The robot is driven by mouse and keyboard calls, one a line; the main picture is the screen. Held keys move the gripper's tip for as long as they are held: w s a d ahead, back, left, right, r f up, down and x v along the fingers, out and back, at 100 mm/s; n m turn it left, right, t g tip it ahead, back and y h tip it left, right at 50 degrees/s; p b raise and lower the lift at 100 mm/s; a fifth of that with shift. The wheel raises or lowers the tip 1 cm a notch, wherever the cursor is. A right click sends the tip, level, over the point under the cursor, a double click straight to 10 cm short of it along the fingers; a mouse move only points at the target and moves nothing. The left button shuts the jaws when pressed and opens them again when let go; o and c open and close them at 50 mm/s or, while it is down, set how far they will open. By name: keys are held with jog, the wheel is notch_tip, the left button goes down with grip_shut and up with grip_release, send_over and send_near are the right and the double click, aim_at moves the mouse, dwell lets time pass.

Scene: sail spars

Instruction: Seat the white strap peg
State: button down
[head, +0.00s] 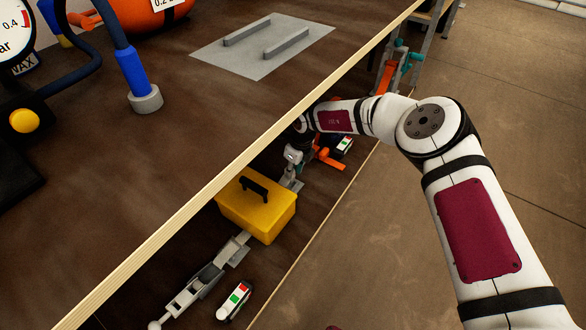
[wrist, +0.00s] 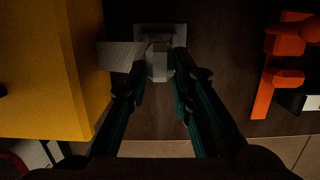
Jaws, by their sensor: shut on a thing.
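My gripper (head: 293,160) reaches in under the bench top, just behind the yellow toolbox. In the wrist view its two dark green fingers (wrist: 159,75) are closed on a pale grey-white block, which I take to be the white strap peg (wrist: 158,66). A pale flat strip (wrist: 120,56) runs left from the peg towards the toolbox. Behind the peg is a grey plate (wrist: 160,31) on the dark surface. The lower end of the peg is hidden, so I cannot tell whether it touches the plate or sits in anything.
The yellow toolbox (head: 256,207) stands close to my gripper, left in the wrist view (wrist: 40,70). An orange part (wrist: 264,92) is on the right. Grey linkage (head: 205,280) and a white piece with red and green marks (head: 234,300) lie nearer. The bench top's edge (head: 240,150) overhangs.

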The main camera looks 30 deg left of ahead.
jog(key=shift+f, duration=0.2)
jog(key=shift+f, duration=0.35)
jog(key=shift+f+b, duration=0.35)
jog(key=shift+b, duration=0.1)
jog(key=shift+f+b, duration=0.35)
jog(key=shift+f, duration=0.3)
jog(key=c, duration=1.3)
grip_release()
jog(key=shift+c, duration=0.2)
